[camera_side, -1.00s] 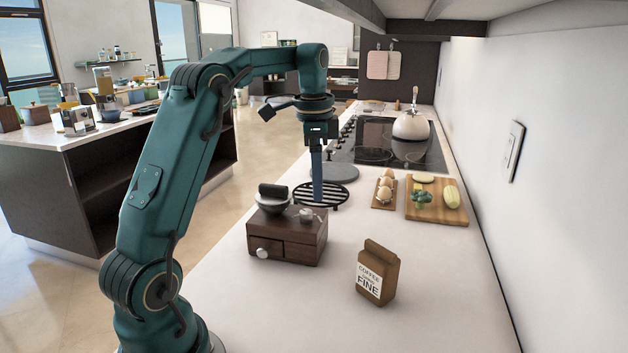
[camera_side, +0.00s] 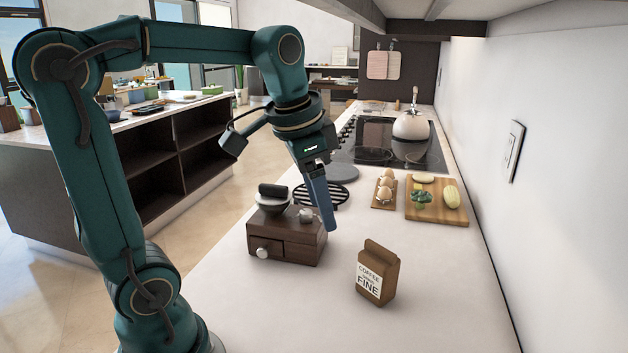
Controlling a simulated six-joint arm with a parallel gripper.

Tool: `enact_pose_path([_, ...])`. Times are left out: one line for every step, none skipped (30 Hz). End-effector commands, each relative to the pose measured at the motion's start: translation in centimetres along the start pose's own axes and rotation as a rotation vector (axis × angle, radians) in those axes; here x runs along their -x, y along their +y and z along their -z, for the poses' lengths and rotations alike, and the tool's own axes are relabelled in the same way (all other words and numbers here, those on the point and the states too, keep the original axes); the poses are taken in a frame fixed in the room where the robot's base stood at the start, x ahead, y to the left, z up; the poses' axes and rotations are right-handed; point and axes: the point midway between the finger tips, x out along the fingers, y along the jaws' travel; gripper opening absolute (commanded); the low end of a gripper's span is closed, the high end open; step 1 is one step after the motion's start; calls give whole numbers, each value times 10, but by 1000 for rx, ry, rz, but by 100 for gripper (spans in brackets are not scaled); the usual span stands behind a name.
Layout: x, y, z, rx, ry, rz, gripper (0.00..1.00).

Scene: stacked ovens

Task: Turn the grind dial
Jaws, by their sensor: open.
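The wooden coffee grinder (camera_side: 287,241) stands on the counter, with a dark bowl and a dark cylinder (camera_side: 272,191) on top. A small pale knob (camera_side: 305,215) sits on its top at the right and looks like the grind dial. A round pale knob (camera_side: 262,253) is on its drawer front. My gripper (camera_side: 328,222) is open and tilted, its blue fingers pointing down just right of the grinder's top. The fingers overlap in this view, so the gap between them is hidden. I cannot tell whether they touch the grinder.
A coffee bag (camera_side: 376,272) labelled "FINE" stands to the right in front. Behind are a black trivet (camera_side: 298,198), an egg tray (camera_side: 377,201), a cutting board (camera_side: 453,213) with vegetables, and a kettle (camera_side: 411,126) on the stove.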

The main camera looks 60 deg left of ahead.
Motion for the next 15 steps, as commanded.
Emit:
enact_pose_path([1,7,-4,9,14,0,64])
enact_pose_path([2,10,-7,18,22,1,64])
enact_pose_path([2,15,-10,28,31,0,64])
enact_pose_path([2,18,-12,37,39,0,64])
enact_pose_path([2,22,-15,45,46,0,64])
enact_pose_path([2,26,-19,56,55,-1,64])
enact_pose_path([2,30,-21,64,63,-2,64])
enact_pose_path([2,33,-24,72,71,-3,64])
enact_pose_path([2,37,-28,84,80,-4,64])
enact_pose_path([1,40,-30,91,88,-6,64])
enact_pose_path([1,43,-33,101,95,-7,64])
enact_pose_path([0,47,-37,112,104,-10,64])
enact_pose_path([-1,50,-40,119,112,-12,64])
enact_pose_path([-1,53,-43,129,119,-14,64])
enact_pose_path([-2,56,-47,140,129,-17,64])
